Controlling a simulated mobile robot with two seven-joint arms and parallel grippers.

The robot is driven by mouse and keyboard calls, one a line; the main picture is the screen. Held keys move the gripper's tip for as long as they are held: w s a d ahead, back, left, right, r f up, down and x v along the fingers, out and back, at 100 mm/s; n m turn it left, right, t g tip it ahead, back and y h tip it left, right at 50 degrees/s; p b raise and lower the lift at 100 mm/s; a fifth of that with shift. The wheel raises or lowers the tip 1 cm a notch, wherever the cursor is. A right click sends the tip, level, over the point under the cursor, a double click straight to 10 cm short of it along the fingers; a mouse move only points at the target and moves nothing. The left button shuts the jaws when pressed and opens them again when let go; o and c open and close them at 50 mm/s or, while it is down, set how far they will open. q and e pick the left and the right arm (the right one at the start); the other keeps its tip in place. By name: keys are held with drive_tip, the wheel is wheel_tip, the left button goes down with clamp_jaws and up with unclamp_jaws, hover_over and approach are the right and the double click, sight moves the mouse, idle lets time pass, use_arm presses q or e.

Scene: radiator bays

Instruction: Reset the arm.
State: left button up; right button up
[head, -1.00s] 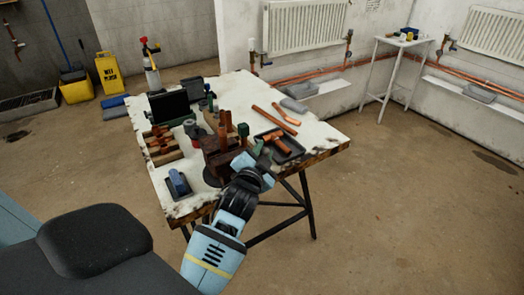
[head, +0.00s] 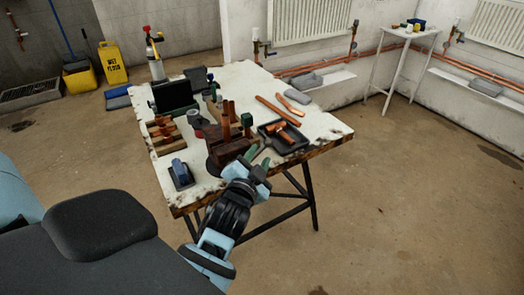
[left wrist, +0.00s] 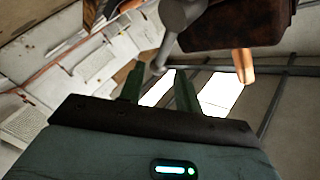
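My left gripper (head: 259,155) is at the front edge of the workbench, beside the brown vise (head: 230,150). Its two green fingers stand apart, and nothing is visibly held between them. In the left wrist view the spread fingers of the left gripper (left wrist: 157,75) point toward the grey metal bar (left wrist: 172,40) of the vise. The rusty vise body (left wrist: 235,27) is above right there, and a copper piece (left wrist: 244,66) hangs below it. Whether a finger touches the bar cannot be told. My right gripper is in neither view.
The worn white workbench (head: 240,82) holds a black tray (head: 284,137) with copper fittings, loose copper pipes (head: 276,108), a wooden rack (head: 165,138) and a blue item on a dark base (head: 181,173). A white side table (head: 405,37) stands far right. Floor at right is clear.

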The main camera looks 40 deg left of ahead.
use_arm(q)
drive_tip(key=shift+s+d, duration=0.1)
drive_tip(key=shift+s, duration=0.15)
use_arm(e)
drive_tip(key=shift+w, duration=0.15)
